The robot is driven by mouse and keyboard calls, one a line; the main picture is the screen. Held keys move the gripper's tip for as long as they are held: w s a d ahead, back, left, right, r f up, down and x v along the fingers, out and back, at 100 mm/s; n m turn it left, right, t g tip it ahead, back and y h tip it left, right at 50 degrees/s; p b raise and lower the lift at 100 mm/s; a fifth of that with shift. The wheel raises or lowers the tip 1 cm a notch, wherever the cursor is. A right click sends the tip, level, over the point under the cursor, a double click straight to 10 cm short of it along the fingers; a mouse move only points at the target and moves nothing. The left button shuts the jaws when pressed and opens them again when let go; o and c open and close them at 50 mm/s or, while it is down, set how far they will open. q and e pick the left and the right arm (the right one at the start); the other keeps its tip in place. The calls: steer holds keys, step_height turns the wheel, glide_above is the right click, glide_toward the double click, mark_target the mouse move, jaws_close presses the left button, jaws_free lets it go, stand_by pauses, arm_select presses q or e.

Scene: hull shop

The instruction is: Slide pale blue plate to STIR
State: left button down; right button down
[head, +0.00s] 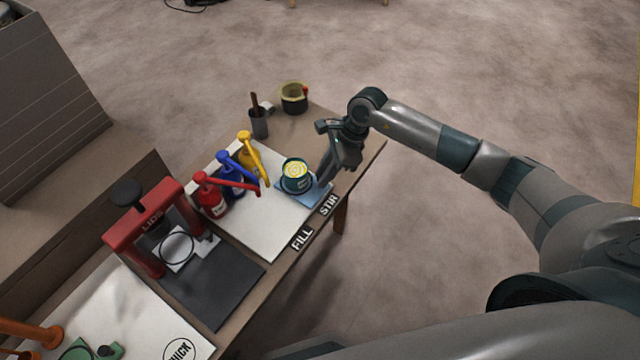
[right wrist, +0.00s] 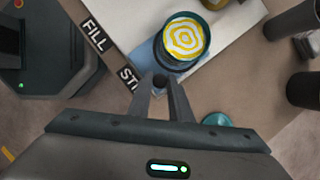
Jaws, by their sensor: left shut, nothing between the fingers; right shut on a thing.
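The pale blue plate (head: 313,196) lies at the right end of the white board, beside the STIR label (head: 328,204). It carries a dark teal can (head: 296,185) with a yellow and white swirled top, which also shows in the right wrist view (right wrist: 182,37). My right gripper (head: 323,180) is at the plate's right side. In the right wrist view its fingers (right wrist: 160,84) are closed on a small dark knob at the plate's edge. The fingers partly hide the plate. My left gripper is not in view.
The FILL label (head: 301,238) is further left along the front edge. Red (head: 211,196), blue (head: 231,177) and yellow (head: 248,155) pump bottles stand behind the board. A red press (head: 145,225) stands left. A tool cup (head: 259,123) and dark pot (head: 294,98) stand at the back.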

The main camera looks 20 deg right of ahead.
arm_select(q)
steer(key=shift+s+a+f, duration=0.1)
steer(key=shift+a+f, duration=0.05)
arm_select(e)
steer(key=shift+w+d, duration=0.15)
steer(key=shift+d, duration=0.1)
steer(key=c, duration=1.6)
jaws_free()
steer(key=shift+c, duration=0.2)
steer(key=shift+r, duration=0.1)
